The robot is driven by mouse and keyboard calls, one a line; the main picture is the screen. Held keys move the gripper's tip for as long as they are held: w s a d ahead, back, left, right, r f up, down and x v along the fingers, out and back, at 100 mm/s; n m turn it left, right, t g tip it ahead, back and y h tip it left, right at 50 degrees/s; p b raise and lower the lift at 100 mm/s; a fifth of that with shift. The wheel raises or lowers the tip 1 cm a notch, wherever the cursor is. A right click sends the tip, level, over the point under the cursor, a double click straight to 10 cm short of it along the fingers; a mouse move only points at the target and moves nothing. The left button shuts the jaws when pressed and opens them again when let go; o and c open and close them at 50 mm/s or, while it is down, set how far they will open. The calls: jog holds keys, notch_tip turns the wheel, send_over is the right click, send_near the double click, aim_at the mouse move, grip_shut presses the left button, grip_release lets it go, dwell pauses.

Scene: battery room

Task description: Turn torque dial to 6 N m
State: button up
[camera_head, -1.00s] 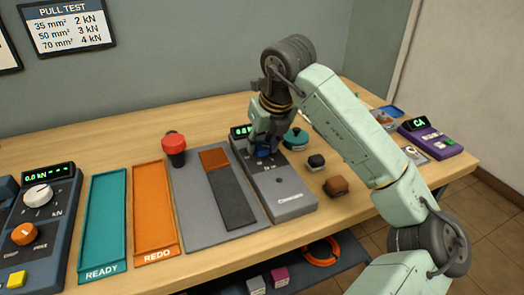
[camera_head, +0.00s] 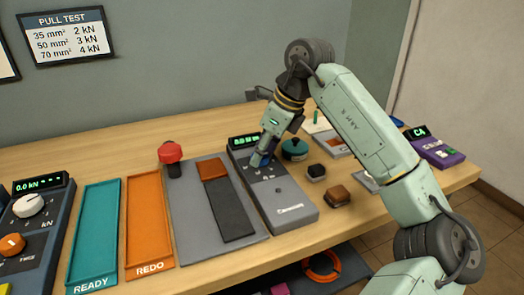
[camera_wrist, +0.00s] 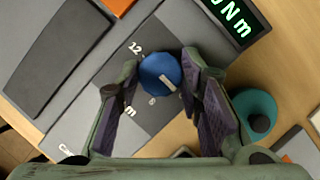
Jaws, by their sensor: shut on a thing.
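The torque dial is a round blue knob (camera_wrist: 160,72) with a pale pointer line, on a grey torque unit (camera_head: 285,205). In the wrist view the pointer is toward the lower right of the knob. A "12" is printed at its upper left, and a small mark below it is too small to read surely. My gripper (camera_wrist: 165,88) is shut on the dial, one finger on each side. In the head view my gripper (camera_head: 263,152) comes down over the dial and partly hides it. The green display (camera_wrist: 236,14) ends in "N m"; its number is cut off.
Left of the unit are a grey plate with a dark strip (camera_head: 231,205), a red-topped post (camera_head: 170,152), an orange REDO tray (camera_head: 148,220) and a teal READY tray (camera_head: 95,235). A teal round-knobbed thing (camera_head: 295,149) and small dark and brown blocks (camera_head: 337,196) stand close on the right.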

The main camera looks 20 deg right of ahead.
dwell(0.5)
jog(key=o, duration=1.2)
jog(key=shift+c, duration=0.2)
jog(key=shift+r, duration=0.1)
jog(key=v, duration=1.2)
jog(key=shift+w, duration=0.1)
